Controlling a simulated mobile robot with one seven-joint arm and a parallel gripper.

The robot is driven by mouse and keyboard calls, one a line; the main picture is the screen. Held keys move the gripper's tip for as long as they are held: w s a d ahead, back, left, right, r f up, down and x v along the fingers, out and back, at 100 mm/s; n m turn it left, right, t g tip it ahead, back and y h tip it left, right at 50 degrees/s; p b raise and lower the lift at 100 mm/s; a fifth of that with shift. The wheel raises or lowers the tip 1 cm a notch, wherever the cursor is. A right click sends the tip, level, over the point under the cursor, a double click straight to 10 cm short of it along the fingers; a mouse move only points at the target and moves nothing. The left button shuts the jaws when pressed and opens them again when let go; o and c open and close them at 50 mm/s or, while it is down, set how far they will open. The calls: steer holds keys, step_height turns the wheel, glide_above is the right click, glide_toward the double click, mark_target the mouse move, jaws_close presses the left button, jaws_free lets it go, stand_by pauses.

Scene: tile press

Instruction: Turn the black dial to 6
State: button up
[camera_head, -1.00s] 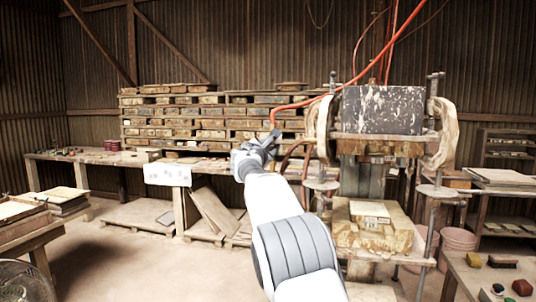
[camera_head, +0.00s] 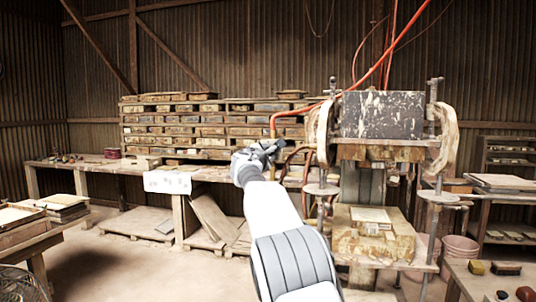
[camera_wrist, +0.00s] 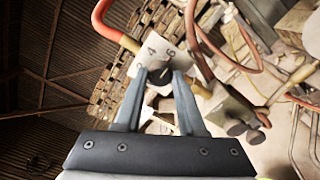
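The black dial (camera_wrist: 160,76) shows in the wrist view, in front of a pale plate with a 4 and a 6 on its upper part. My gripper (camera_wrist: 161,73) has its two fingertips apart, one on each side of the dial. The dial fills most of the gap, and I cannot tell whether the fingers press on it. The dial's pointer mark is not clear, so its setting cannot be read. In the head view, my gripper (camera_head: 266,149) is left of the press (camera_head: 383,114), and it hides the dial and plate.
An orange pipe (camera_head: 273,124) runs down close to my gripper, and dark red hoses hang beside it. A long bench (camera_head: 100,163) with stacked boards stands behind. A side table (camera_head: 480,290) with small coloured blocks is at the lower right.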

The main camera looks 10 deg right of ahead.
steer(key=o, duration=0.4)
steer(key=b+v, duration=0.7)
steer(key=v, duration=1)
steer(key=shift+s+b, duration=0.2)
steer(key=shift+b, duration=0.1)
